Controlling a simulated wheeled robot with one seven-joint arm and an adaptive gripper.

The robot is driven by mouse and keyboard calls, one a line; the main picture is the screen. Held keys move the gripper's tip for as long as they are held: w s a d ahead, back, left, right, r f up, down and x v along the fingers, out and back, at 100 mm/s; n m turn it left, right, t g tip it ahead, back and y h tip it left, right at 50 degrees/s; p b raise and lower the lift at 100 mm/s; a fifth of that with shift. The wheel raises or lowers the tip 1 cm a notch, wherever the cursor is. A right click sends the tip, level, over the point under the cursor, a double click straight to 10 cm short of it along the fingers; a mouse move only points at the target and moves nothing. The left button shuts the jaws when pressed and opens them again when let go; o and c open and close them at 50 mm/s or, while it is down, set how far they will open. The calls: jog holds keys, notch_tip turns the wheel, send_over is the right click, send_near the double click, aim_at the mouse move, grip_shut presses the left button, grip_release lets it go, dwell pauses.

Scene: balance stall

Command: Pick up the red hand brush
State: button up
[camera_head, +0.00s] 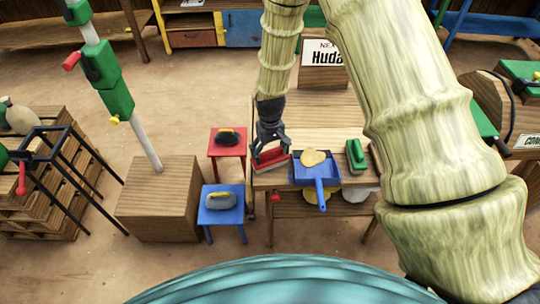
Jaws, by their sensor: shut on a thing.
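The red hand brush (271,164) is at the left front corner of the wooden table, with a pale strip along its lower side. My gripper (268,150) reaches down from above and is shut on the red brush. The far finger and the exact grip are partly hidden. I cannot tell whether the brush touches the tabletop or is slightly above it.
A blue dustpan (319,174) with a tan item (312,157) on it lies right of the brush. A green brush (356,155) lies farther right. A red stool (228,146) and a blue stool (221,210) stand left of the table (325,108). A wooden block (160,195) holds a pole.

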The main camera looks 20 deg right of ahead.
aim_at(270, 151)
jog(key=shift+r+b, duration=1.1)
jog(key=shift+r, duration=3.9)
